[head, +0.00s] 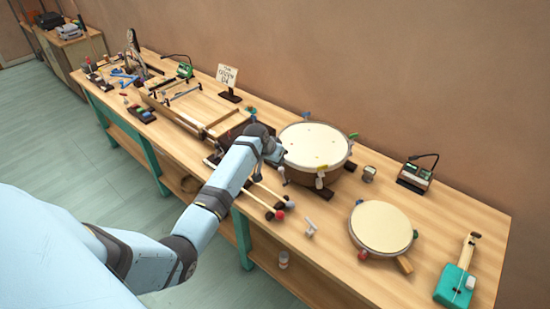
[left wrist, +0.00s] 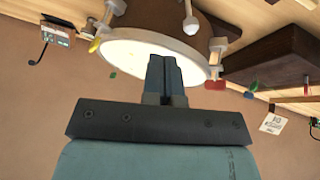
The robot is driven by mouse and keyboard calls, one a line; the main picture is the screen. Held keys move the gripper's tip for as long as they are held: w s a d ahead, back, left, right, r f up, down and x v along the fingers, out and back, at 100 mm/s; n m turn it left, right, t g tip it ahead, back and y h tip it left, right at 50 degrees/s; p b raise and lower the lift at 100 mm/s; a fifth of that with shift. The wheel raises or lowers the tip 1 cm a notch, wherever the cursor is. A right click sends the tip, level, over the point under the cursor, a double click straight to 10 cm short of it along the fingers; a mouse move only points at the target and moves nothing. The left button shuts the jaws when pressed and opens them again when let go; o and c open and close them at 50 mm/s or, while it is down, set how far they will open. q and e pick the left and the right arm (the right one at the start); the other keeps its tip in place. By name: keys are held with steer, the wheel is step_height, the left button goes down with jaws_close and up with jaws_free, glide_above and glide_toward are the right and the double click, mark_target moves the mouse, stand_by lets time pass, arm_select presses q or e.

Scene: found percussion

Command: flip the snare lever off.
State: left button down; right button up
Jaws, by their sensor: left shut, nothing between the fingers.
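The larger drum (head: 318,143), with a pale head and wooden shell, stands mid-table; its shell (left wrist: 150,25) fills the top of the left wrist view. A small rod with a white ball end (left wrist: 190,24) stands out from the shell, likely the snare lever; in the head view a small pale lever (head: 283,176) shows at the drum's near left side. Whether it is on or off I cannot tell. My left gripper (head: 280,152) is at the drum's left rim, fingers (left wrist: 165,72) shut and empty, overlapping the head's edge in view; contact is unclear. My right gripper is not seen.
Mallets (head: 268,200) lie left of the drum, near my forearm. A smaller drum (head: 381,227) and a teal stringed instrument (head: 456,283) are at the right. A wooden framed instrument (head: 200,105) stands to the left, with a sign (head: 227,75) behind.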

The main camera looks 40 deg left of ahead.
arm_select(q)
steer(key=v, duration=0.2)
steer(key=shift+s+r, duration=0.2)
steer(key=shift+r, duration=0.1)
steer(key=shift+f, duration=0.1)
steer(key=s+d+f+m+t+y, duration=0.1)
steer(key=s+d+f, duration=0.35)
steer(key=s, duration=0.25)
steer(key=s+d+f+t, duration=0.1)
steer(key=s+d+f, duration=0.3)
steer(key=s+f, duration=0.25)
steer(key=s+d+m+t+h, duration=0.1)
steer(key=s+d, duration=0.6)
steer(key=s, duration=0.3)
steer(key=s+d+r+m+t+h, duration=0.1)
steer(key=s+d+t, duration=0.1)
steer(key=s+d, duration=0.6)
steer(key=s, duration=0.3)
steer(key=shift+r, duration=0.35)
steer(key=shift+s, duration=0.1)
